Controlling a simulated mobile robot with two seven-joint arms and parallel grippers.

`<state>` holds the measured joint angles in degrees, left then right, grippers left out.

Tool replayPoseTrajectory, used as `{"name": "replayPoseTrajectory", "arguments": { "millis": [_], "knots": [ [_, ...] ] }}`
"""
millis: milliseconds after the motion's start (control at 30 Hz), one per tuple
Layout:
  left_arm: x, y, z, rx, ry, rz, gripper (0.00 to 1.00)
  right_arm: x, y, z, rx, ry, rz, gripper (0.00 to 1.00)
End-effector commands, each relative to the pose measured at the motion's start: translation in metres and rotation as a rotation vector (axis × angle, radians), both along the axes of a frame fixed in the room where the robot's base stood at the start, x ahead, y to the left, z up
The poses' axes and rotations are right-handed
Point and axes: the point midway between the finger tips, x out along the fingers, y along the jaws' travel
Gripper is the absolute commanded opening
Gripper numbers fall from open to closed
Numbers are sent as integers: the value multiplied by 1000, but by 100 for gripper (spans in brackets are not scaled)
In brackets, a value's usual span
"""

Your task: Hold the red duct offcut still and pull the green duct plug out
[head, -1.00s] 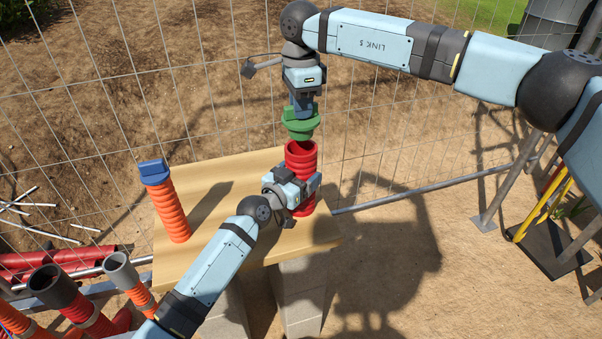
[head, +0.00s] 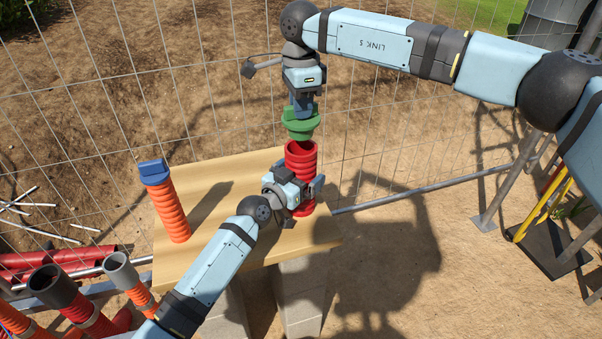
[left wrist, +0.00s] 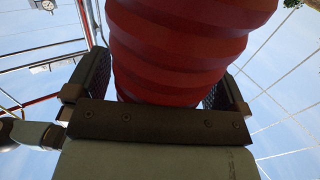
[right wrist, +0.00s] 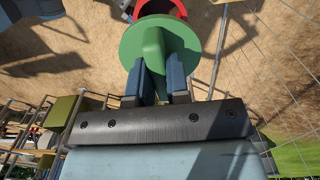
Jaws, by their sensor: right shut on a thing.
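The red duct offcut (head: 301,160) stands upright on the wooden table, its open top showing. The green duct plug (head: 301,124) is clear of it, just above the rim. My right gripper (head: 302,106) is shut on the plug's grip from above. In the right wrist view the fingers (right wrist: 161,85) pinch the green plug's tab (right wrist: 153,50), with the red rim (right wrist: 160,8) beyond. My left gripper (head: 305,190) is open around the lower part of the red duct. In the left wrist view its fingers stand on both sides of the duct (left wrist: 180,50), with slight gaps.
An orange duct with a blue plug (head: 165,200) stands on the left of the table (head: 215,185). More duct pieces (head: 70,300) stand at the lower left. A wire mesh fence (head: 200,60) runs close behind the table. The table's front right is bare.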

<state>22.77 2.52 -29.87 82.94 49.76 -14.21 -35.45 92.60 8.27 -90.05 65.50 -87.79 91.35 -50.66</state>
Motion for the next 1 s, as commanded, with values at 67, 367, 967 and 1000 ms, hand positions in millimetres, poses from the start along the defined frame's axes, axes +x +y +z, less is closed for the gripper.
{"name": "replayPoseTrajectory", "arguments": {
  "millis": [67, 367, 967, 1000],
  "knots": [
    [0, 0, 0, 0, 0, 0, 100, 0, 0, 0, 0, 0, 0, 0],
    [-30, 25, -1, 1, 0, 2, 100, 0, 0, 0, 0, 0, 0, 0],
    [-95, 75, 0, 0, 0, 0, 100, 0, 0, 0, 0, 0, 0, 0],
    [-95, 75, 0, 0, 0, 0, 100, 0, 0, 0, 0, 0, 0, 0]
  ]
}}
